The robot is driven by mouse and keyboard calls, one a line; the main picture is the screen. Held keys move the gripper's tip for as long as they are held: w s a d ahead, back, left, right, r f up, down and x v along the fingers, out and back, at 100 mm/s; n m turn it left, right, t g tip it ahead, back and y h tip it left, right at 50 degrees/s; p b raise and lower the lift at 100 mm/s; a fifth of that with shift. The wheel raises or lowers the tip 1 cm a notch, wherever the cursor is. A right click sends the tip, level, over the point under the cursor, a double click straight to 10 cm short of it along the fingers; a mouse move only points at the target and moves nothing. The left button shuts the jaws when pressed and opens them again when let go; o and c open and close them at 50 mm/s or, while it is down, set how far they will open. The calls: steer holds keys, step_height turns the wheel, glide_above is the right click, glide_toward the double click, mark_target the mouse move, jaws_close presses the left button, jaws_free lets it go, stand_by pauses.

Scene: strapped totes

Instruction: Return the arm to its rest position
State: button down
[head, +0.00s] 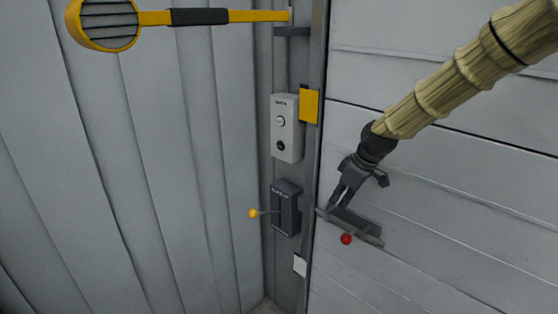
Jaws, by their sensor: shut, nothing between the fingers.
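My arm (440,90), in a ribbed beige cover, reaches in from the upper right of the head view. My gripper (336,200) is dark grey, points down and left, and is shut with nothing in it. Its fingertips are close to a dark bracket (362,228) on the pale panelled wall at right. I cannot tell whether they touch it. A red ball (346,239) shows at the lower edge of the bracket.
A grey control box (287,128) and a dark lever box (287,208) with a yellow knob (253,213) sit on the corner post. A yellow plate (309,105) is beside them. A yellow-rimmed round fixture (106,28) juts out at upper left.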

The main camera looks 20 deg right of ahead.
steer(key=s+a+f+m, duration=0.1)
steer(key=s+a+f, duration=0.3)
steer(key=f, duration=0.6)
steer(key=s+a+f+m+g+h, duration=0.1)
steer(key=s+f+m, duration=0.1)
steer(key=s+f, duration=0.5)
steer(key=s+a+f+m, duration=0.1)
steer(key=s+a+f, duration=0.2)
steer(key=f, duration=0.9)
steer(key=s+a+f+m, duration=0.1)
steer(key=s+f, duration=0.3)
steer(key=s, duration=0.4)
steer(key=s+a+f+m+g+h, duration=0.1)
steer(key=s+a+f, duration=0.1)
steer(key=s+f, duration=0.3)
steer(key=s+a+f+m+g, duration=0.1)
steer(key=s+f, duration=0.3)
steer(key=s, duration=0.9)
steer(key=shift+a+f+m+h, duration=0.3)
steer(key=shift+a+f+m, duration=0.1)
steer(key=shift+m, duration=0.2)
